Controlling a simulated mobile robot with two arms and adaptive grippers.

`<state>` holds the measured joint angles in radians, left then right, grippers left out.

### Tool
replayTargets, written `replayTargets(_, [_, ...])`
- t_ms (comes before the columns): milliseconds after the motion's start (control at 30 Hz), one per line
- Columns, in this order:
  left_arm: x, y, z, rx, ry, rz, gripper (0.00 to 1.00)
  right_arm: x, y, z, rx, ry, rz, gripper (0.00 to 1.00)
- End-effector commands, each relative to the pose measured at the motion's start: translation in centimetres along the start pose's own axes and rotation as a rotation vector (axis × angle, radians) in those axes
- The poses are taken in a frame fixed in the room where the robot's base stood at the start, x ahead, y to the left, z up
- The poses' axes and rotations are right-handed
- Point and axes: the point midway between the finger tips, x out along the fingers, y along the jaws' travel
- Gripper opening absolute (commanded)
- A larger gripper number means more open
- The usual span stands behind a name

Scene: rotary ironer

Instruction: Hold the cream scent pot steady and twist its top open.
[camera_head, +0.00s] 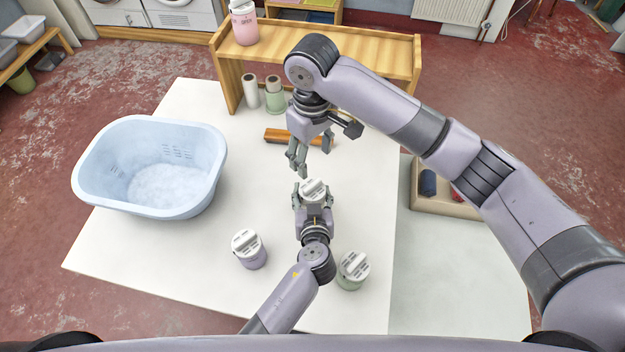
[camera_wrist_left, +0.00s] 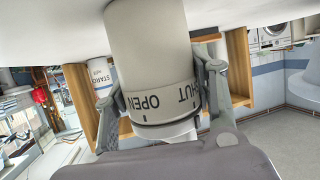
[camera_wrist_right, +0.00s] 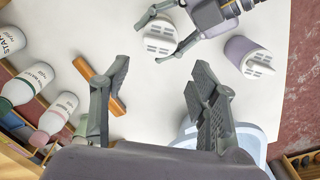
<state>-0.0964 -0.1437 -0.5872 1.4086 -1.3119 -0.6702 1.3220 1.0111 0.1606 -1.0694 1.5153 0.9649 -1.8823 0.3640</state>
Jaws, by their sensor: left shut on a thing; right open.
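The cream scent pot (camera_head: 314,187) stands on the white table with its white ridged top upward. My left gripper (camera_head: 313,197) is shut around its sides. In the left wrist view the pot's cream body (camera_wrist_left: 150,45) fills the middle, with OPEN and SHUT lettering on its band. My right gripper (camera_head: 315,160) is open and empty above and just behind the pot, apart from it. In the right wrist view the white top (camera_wrist_right: 160,40) shows beyond the two spread fingers. I cannot tell whether the top has turned.
A lilac pot (camera_head: 250,258) stands left and a green pot (camera_head: 352,275) right of my left arm. A blue tub (camera_head: 150,207) fills the table's left.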

Motion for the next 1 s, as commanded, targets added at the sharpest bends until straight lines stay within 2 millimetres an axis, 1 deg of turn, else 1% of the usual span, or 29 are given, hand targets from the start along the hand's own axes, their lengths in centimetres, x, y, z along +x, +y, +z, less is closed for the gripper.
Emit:
replayTargets(33, [0.0, 0.0, 0.1, 0.000, -0.001, 0.000, 0.18, 1.0, 0.0, 0.1, 0.002, -0.003, -0.002, 0.55])
replayTargets(300, [0.0, 0.0, 0.0, 0.000, -0.001, 0.001, 0.18, 6.4, 0.0, 0.1, 0.002, -0.002, -0.002, 0.55])
replayTargets(400, [0.0, 0.0, 0.0, 0.000, -0.001, 0.001, 0.18, 8.2, 0.0, 0.1, 0.003, -0.002, -0.002, 0.55])
replayTargets(500, [0.0, 0.0, 0.0, 0.000, -0.001, 0.001, 0.18, 9.5, 0.0, 0.0, 0.002, -0.001, -0.003, 0.55])
replayTargets(700, [0.0, 0.0, 0.0, 0.000, -0.001, 0.001, 0.18, 10.7, 0.0, 0.0, 0.001, 0.002, -0.002, 0.55])
replayTargets(967, [0.0, 0.0, 0.0, 0.000, -0.001, 0.001, 0.18, 10.8, 0.0, 0.0, 0.001, 0.002, -0.002, 0.55])
replayTargets(1000, [0.0, 0.0, 0.0, 0.000, -0.001, 0.001, 0.18, 10.8, 0.0, 0.0, 0.001, 0.002, -0.002, 0.53])
